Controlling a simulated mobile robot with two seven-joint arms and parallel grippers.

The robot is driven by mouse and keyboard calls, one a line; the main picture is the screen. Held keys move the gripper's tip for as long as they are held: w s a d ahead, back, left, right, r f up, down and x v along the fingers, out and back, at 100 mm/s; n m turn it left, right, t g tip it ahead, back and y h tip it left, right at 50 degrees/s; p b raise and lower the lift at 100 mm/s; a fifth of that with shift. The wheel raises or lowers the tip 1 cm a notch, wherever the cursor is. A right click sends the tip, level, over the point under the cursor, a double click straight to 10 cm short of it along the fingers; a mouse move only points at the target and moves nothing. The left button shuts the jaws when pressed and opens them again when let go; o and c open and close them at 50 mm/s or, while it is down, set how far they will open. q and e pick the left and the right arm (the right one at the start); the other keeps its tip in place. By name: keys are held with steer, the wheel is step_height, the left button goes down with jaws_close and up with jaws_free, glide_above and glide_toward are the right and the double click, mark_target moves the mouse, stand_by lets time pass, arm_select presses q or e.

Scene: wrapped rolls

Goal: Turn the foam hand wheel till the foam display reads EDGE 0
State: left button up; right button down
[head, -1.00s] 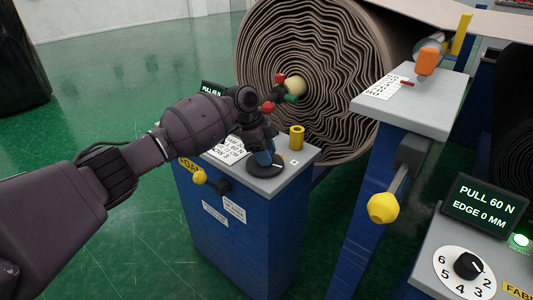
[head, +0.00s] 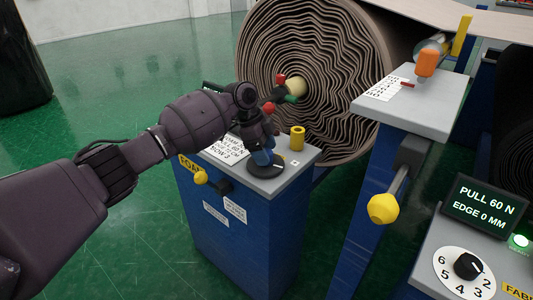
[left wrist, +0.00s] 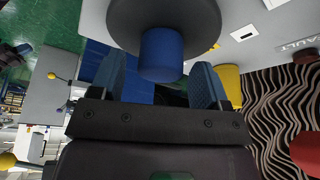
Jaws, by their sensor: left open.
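The foam hand wheel appears as a flat dark disc (head: 266,168) on top of the blue foam cabinet. In the left wrist view the dark disc (left wrist: 200,18) carries an upright blue knob (left wrist: 162,55). My left gripper (head: 263,155) is over the disc. In the left wrist view its open fingers (left wrist: 160,82) stand on either side of the knob, which sits closer to the right finger. The foam display (head: 211,86) is a dark panel behind my left arm; its reading is hidden. My right gripper is not in view.
A yellow cylinder (head: 297,138) stands on the foam cabinet (head: 288,180) near my gripper. A large wound roll (head: 300,50) is close behind. At right, another station's display (head: 480,205) reads PULL 60 N, EDGE 0 MM. Green floor (head: 120,90) is clear at left.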

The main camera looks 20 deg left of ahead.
arm_select(q)
steer(key=p+v, duration=0.1)
steer(key=v, duration=0.8)
steer(key=shift+r, duration=0.25)
